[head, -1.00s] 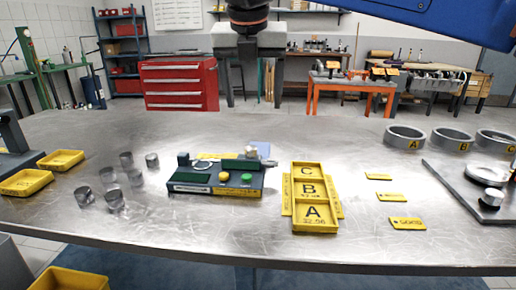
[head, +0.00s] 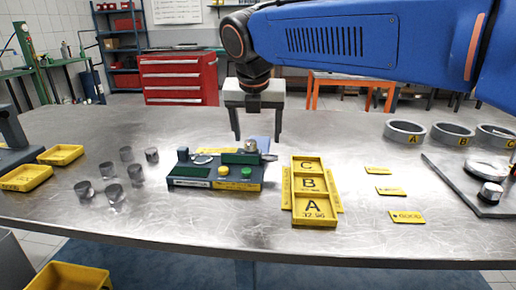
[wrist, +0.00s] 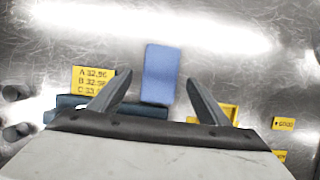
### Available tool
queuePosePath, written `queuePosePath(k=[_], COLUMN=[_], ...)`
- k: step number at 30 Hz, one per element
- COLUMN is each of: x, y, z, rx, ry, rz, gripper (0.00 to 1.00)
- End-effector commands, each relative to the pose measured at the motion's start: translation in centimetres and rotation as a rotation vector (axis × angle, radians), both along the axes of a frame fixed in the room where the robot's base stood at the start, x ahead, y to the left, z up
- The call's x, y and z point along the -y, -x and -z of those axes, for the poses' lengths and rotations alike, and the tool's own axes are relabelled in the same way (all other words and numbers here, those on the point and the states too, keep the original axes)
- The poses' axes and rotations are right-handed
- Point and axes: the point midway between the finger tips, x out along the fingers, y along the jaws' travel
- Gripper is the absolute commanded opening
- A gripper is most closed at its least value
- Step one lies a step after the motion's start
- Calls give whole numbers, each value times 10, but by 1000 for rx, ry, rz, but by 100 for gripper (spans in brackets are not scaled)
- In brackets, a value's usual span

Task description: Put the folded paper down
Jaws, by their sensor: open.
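A light blue folded paper (head: 259,141) lies on the metal table just behind the green gauge device, partly hidden by it in the head view. In the wrist view the paper (wrist: 160,73) shows as a plain blue rectangle between the fingers. My gripper (head: 257,136) is open, pointing down above the paper's area. In the wrist view its two fingers (wrist: 159,80) stand wide apart, one on each side of the paper, and hold nothing. I cannot tell the exact height of the fingertips over the paper.
The gauge device (head: 214,175) stands in front of the paper. A yellow card (wrist: 93,82) lies left of the paper in the wrist view. Yellow A/B/C trays (head: 314,209) and yellow tags are to the right, several metal cylinders (head: 110,193) to the left.

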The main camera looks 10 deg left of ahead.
Motion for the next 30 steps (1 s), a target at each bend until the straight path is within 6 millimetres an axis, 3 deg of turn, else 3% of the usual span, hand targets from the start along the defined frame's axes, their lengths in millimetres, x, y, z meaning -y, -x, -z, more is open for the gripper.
queuePosePath(k=[6,15,17,21,30], x=[0,0,0,0,0], y=[-10,-12,-12,-12,-12], z=[24,29,29,29,27], rx=[0,0,0,0,1], ry=[0,-1,-1,-1,-1], rz=[0,0,0,0,0], gripper=[70,70,61,27,26])
